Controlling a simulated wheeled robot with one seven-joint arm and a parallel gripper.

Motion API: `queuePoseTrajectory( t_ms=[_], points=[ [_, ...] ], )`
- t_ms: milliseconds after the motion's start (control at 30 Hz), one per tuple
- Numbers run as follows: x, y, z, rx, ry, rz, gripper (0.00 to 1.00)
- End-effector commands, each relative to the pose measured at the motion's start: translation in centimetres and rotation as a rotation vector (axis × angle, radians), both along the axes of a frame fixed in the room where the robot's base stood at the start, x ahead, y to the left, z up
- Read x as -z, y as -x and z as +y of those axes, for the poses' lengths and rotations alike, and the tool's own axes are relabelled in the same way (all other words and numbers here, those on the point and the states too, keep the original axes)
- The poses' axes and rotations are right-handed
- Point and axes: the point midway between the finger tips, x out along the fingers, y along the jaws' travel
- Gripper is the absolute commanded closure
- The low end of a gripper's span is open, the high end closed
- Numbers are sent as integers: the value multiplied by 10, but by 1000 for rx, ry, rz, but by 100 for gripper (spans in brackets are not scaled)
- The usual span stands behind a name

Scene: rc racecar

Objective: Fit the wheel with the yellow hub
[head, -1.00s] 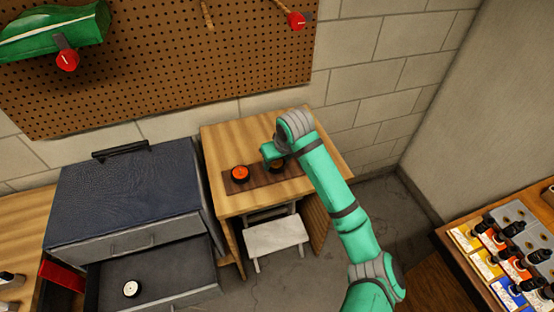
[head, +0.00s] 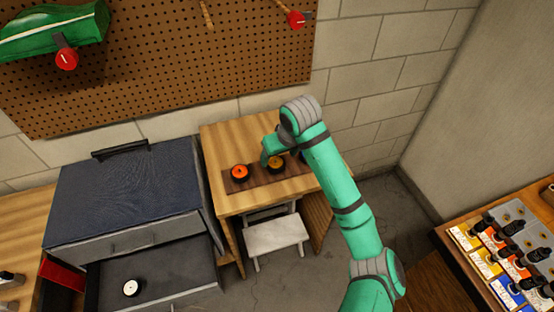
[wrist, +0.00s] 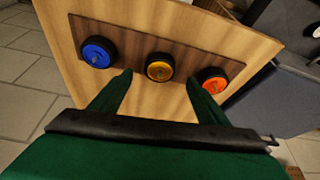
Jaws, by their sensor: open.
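The wheel with the yellow hub (wrist: 160,67) sits in the middle of a dark wooden strip (wrist: 130,45) on the small table. It also shows in the head view (head: 277,167), just below my gripper's end. My gripper (wrist: 160,80) is open and empty, its two green fingers reaching toward the yellow-hub wheel, one to each side of it in the wrist view. I cannot tell how far above the wheel the fingertips are. The green car body (head: 50,30) is at the pegboard, upper left, with a red-hubbed part (head: 66,59) at its lower edge.
A blue-hub wheel (wrist: 98,51) and an orange-hub wheel (wrist: 212,80) flank the yellow one on the strip. A white-hub wheel (head: 131,288) lies in the open drawer (head: 165,275) of the dark cabinet (head: 130,190). A white stool (head: 277,235) stands under the table's front.

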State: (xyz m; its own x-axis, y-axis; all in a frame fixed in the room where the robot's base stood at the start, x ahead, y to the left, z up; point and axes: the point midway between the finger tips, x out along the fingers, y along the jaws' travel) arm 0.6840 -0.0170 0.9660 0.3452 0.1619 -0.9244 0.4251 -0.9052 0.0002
Motion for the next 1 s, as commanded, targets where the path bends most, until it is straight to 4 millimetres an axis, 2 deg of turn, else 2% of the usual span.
queuePoseTrajectory(
  t_ms=[100,333,500,1000],
  points=[
    [-21,7,-2,-4,0,-3,31],
    [-46,17,-6,-3,0,-1,31],
    [-51,19,-7,-3,0,0,31],
    [-51,19,-7,-2,0,0,31]
  ],
)
